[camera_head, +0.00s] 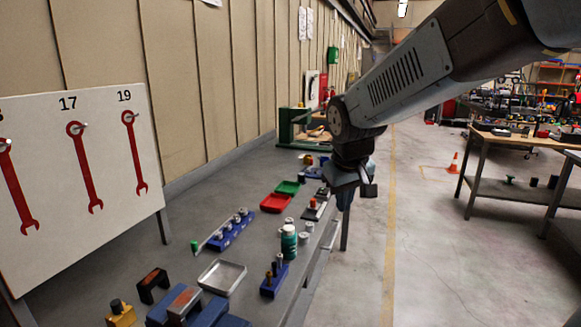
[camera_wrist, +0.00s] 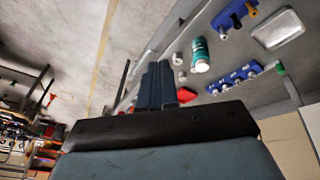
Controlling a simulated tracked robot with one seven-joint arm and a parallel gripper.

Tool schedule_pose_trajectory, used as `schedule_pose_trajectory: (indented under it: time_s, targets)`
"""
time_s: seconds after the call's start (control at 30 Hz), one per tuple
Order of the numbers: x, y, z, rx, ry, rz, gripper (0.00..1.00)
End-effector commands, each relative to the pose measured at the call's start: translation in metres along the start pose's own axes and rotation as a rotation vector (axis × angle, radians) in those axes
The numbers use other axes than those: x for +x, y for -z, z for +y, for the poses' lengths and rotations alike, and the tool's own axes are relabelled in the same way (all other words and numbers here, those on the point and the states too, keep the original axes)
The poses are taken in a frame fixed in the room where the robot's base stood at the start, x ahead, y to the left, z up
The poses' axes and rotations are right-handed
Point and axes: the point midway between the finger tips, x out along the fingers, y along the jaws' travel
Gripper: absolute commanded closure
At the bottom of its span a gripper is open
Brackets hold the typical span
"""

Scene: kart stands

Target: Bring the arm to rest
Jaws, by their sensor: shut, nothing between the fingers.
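My arm (camera_head: 415,75) reaches in from the upper right in the head view. My gripper (camera_head: 345,197) hangs at its end, pointing down, near the right edge of the workbench (camera_head: 185,237). In the wrist view my gripper (camera_wrist: 158,70) has its two fingers together, with nothing between them. It looks clear of the things on the bench, though its exact height above the edge is hard to tell.
The bench holds a green bottle (camera_head: 289,242), a blue socket rack (camera_head: 230,229), a red tray (camera_head: 275,203), a green tray (camera_head: 287,188) and a metal tray (camera_head: 222,277). A wrench board (camera_head: 85,175) stands left. Open floor (camera_head: 430,250) lies right, with an orange cone (camera_head: 454,163).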

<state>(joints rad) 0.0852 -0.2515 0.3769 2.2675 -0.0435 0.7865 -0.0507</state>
Motion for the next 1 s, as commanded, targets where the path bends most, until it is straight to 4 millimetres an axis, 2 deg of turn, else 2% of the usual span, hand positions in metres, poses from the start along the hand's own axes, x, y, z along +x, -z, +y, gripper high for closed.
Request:
schedule_pose_trajectory:
  time_s: [0.1, 0.3, 0.6, 0.8, 1.0]
  targets:
    - [-0.022, -0.028, 0.017, 0.064, -0.027, 0.024, 1.0]
    - [-0.051, -0.076, 0.04, 0.175, -0.045, 0.063, 1.0]
    - [-0.078, -0.145, 0.059, 0.324, -0.025, 0.128, 1.0]
    - [-0.083, -0.168, 0.062, 0.372, -0.006, 0.149, 1.0]
    - [-0.083, -0.171, 0.062, 0.378, -0.003, 0.151, 1.0]
